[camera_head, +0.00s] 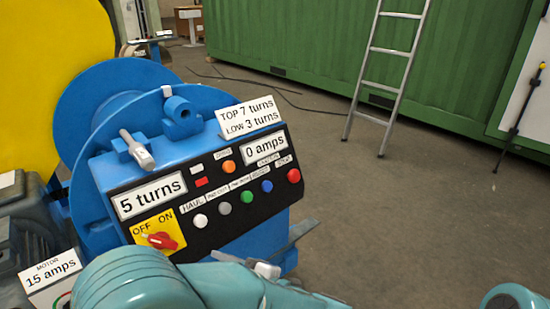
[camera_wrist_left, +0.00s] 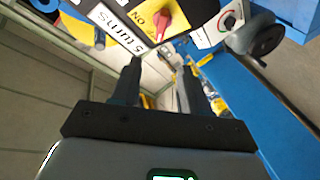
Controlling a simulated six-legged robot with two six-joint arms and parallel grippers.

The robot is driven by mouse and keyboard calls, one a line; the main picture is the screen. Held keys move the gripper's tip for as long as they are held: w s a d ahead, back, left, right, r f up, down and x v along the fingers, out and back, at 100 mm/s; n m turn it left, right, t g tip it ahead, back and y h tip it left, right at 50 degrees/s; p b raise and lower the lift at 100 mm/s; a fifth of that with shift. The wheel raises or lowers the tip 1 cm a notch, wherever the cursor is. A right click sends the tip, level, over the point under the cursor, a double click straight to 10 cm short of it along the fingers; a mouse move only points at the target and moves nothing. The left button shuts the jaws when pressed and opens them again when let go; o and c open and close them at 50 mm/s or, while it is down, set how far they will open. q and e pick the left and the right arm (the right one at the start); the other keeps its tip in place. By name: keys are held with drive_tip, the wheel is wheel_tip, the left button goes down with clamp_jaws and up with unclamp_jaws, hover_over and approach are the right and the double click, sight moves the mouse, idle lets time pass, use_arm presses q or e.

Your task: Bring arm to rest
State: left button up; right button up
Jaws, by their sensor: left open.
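My left arm (camera_head: 140,280), teal, crosses the bottom of the head view in front of the blue machine (camera_head: 100,210). In the left wrist view my left gripper (camera_wrist_left: 157,75) is open, its two dark fingers apart with nothing held between them. Beyond the fingertips are the red rotary switch (camera_wrist_left: 172,20) and the "5 turns" label (camera_wrist_left: 124,32), apart from the fingers. In the head view the red switch (camera_head: 161,240) sits on a yellow OFF/ON plate below the "5 turns" display (camera_head: 150,195). Only a teal piece of my right arm (camera_head: 513,298) shows; its gripper is out of view.
The black control panel also bears a "0 amps" display (camera_head: 265,148) and several coloured buttons. A "15 amps" motor label (camera_head: 52,275) stands at lower left. A ladder (camera_head: 390,75) leans on a green container (camera_head: 300,40).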

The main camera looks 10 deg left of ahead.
use_arm(q)
drive_tip(key=w+a+f+m+t+h, duration=0.1)
drive_tip(key=w+f+m+t+h, duration=0.1)
drive_tip(key=w+f+m+h, duration=0.3)
drive_tip(key=w+a+f+m+t+h, duration=0.1)
drive_tip(key=w+f+m+t, duration=0.15)
drive_tip(key=f, duration=0.45)
wheel_tip(320, 180, down, 13)
drive_tip(key=s+m+g+h, duration=0.1)
drive_tip(key=m+h, duration=0.4)
drive_tip(key=h, duration=0.1)
drive_tip(key=s+d+f+m+g+h, duration=0.35)
drive_tip(key=s+f, duration=0.25)
drive_tip(key=s, duration=0.4)
drive_tip(key=s+d+f+m+g+h, duration=0.25)
drive_tip(key=s+f+g+h, duration=0.2)
drive_tip(key=s, duration=0.45)
wheel_tip(320, 180, up, 26)
drive_tip(key=s+m+g+p, duration=0.1)
drive_tip(key=s+p, duration=0.1)
drive_tip(key=p, duration=2.4)
drive_tip(key=shift+a+y+p, duration=0.2)
drive_tip(key=shift+y+p, duration=0.1)
drive_tip(key=shift+p, duration=0.1)
drive_tip(key=shift+w+f, duration=0.1)
drive_tip(key=shift+f, duration=0.1)
